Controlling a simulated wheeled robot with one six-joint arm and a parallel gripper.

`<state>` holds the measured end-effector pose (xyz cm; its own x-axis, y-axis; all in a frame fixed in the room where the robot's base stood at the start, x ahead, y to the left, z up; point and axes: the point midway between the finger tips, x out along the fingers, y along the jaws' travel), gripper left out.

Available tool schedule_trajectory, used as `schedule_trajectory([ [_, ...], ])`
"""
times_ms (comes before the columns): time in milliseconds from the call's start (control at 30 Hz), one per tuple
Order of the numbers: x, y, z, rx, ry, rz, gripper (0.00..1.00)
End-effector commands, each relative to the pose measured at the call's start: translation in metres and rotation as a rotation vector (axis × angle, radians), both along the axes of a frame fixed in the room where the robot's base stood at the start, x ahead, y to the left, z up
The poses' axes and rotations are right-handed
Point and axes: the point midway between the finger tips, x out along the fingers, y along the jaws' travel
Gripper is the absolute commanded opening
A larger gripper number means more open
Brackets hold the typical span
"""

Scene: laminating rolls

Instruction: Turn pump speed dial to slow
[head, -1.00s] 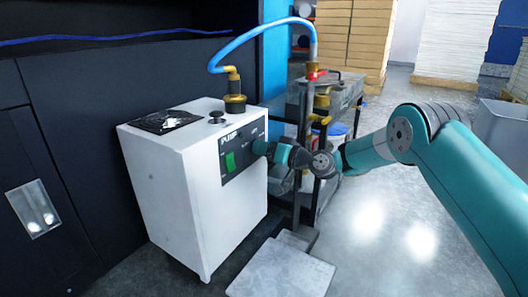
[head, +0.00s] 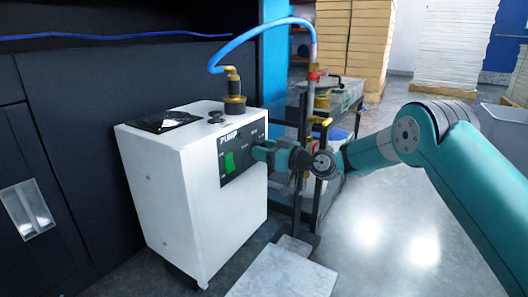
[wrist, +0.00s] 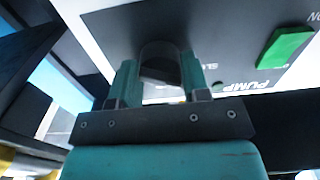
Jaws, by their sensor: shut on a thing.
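The white pump box (head: 165,200) stands at the left of the head view, with a dark control panel (head: 240,138) marked PUMP on its front. My gripper (head: 260,152) reaches the panel's right part from the right and hides the dial there. In the wrist view, the dark round dial (wrist: 160,65) sits between the two teal fingers of my gripper (wrist: 160,82), which are shut on it. A partly covered label starting with SL shows beside the right finger. The dial's pointer direction cannot be made out.
A green switch (head: 229,162) is on the panel, left of my gripper; it also shows in the wrist view (wrist: 285,48). A blue hose (head: 262,31) arches from the pump's top to a metal cart (head: 345,97) behind. Open floor (head: 385,225) lies at the right.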

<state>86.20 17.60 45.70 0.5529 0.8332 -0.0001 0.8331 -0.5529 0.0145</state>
Motion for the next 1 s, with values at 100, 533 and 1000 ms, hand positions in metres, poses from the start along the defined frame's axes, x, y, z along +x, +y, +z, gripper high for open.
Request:
schedule_trajectory([
  [100,-0.001,0.000,-0.001,-0.002,0.000,0.002,0.19],
  [533,0.000,0.000,0.000,-0.001,0.001,0.001,0.68],
  [1000,-0.026,-0.042,0.004,-0.001,0.006,-0.004,0.68],
])
